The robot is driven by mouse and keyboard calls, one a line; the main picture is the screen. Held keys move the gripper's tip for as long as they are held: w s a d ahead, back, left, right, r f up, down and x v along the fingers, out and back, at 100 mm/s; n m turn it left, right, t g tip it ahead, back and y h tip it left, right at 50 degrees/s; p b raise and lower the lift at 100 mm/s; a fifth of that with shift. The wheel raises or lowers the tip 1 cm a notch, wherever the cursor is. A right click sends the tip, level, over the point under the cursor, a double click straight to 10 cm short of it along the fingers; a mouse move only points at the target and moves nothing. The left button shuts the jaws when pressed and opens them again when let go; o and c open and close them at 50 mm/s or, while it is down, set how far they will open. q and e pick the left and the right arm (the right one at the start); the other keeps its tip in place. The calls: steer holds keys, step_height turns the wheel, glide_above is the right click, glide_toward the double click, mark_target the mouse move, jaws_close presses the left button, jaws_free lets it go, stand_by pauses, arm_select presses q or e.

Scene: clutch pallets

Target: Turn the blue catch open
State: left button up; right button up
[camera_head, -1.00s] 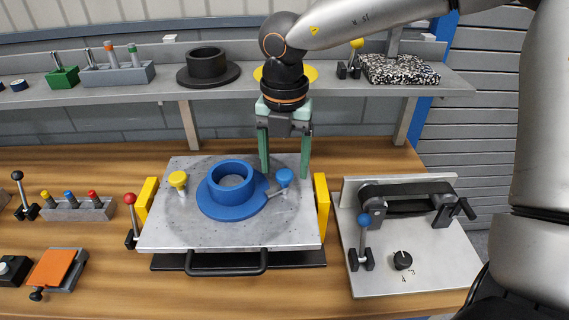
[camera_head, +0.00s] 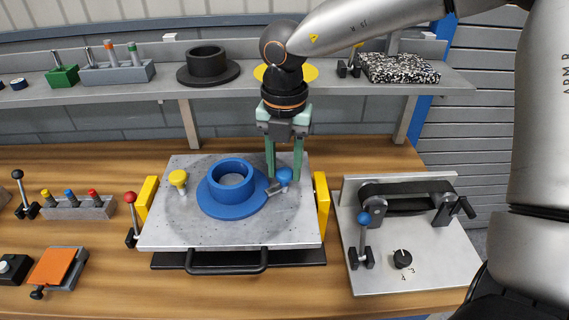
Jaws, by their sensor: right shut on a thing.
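The blue catch (camera_head: 284,176) has a round blue knob and a short grey bar that points left and down to the flange of the blue ring part (camera_head: 229,191). It sits on the right part of the grey metal pallet (camera_head: 190,232). My right gripper (camera_head: 284,175) points down from above, with its green fingers on either side of the knob, shut on it. A yellow catch (camera_head: 178,179) stands at the pallet's left, apart from the blue part. My left gripper is not in view.
Yellow blocks (camera_head: 321,205) flank the pallet, and a black handle (camera_head: 227,265) is in front. A red-knobbed lever (camera_head: 131,213) stands at left. A belt fixture plate (camera_head: 420,262) lies at right. A shelf (camera_head: 130,93) with parts runs behind.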

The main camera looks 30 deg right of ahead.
jaws_close()
steer(key=shift+f+n+b, duration=0.15)
steer(key=shift+n+b, duration=0.55)
steer(key=shift+b, duration=0.3)
steer(key=shift+n+b, duration=0.7)
steer(key=shift+n, duration=0.1)
steer(key=n+b, duration=0.2)
steer(key=n, duration=0.1)
steer(key=shift+n, duration=0.3)
steer(key=shift+n+b, duration=0.3)
steer(key=shift+n, duration=0.9)
steer(key=shift+r+n, duration=0.2)
steer(key=shift+n, duration=1.2)
